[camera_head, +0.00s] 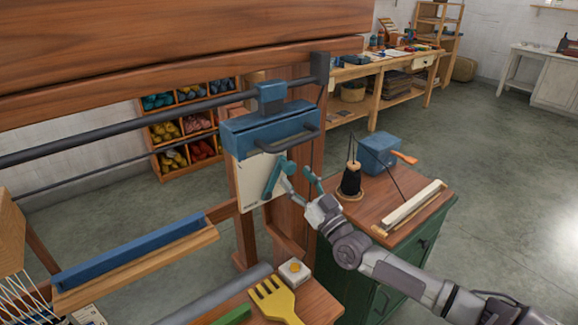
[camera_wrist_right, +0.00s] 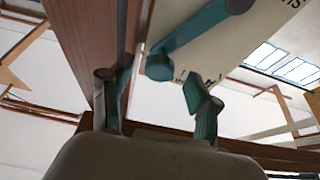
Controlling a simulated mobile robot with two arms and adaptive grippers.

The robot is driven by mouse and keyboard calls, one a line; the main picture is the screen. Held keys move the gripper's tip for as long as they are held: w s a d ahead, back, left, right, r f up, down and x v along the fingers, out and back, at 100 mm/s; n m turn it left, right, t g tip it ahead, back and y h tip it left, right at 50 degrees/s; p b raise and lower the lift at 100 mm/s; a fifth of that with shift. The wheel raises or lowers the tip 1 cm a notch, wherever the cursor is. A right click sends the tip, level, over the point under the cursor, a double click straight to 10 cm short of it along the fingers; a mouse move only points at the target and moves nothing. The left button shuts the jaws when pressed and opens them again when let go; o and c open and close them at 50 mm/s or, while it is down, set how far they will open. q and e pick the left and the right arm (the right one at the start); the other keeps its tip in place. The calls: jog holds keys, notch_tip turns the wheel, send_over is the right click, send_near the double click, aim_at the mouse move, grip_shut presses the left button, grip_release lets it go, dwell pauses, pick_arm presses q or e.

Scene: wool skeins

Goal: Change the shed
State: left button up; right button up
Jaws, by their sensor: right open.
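A teal lever (camera_head: 273,178) is mounted on a pale plate (camera_head: 245,183) under a blue housing (camera_head: 268,128) on the loom's wooden upright. It hangs tilted, its upper end to the right. In the right wrist view the lever (camera_wrist_right: 198,38) crosses the plate (camera_wrist_right: 235,50), with its rounded end at lower left. My right gripper (camera_head: 300,181) is open and empty beside the lever, just right of it. In the right wrist view its fingers (camera_wrist_right: 159,80) stand on either side of the rounded end; I cannot tell whether they touch it. My left gripper is out of view.
A green cabinet (camera_head: 430,232) at right carries a black thread cone (camera_head: 351,180), a blue winder (camera_head: 378,152) and a pale bar. A yellow comb (camera_head: 272,298) lies on the bench in front. Wool cubbies (camera_head: 187,128) stand behind. The floor at right is clear.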

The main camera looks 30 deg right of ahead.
aim_at(292, 172)
jog(key=shift+x, duration=2)
grip_shut()
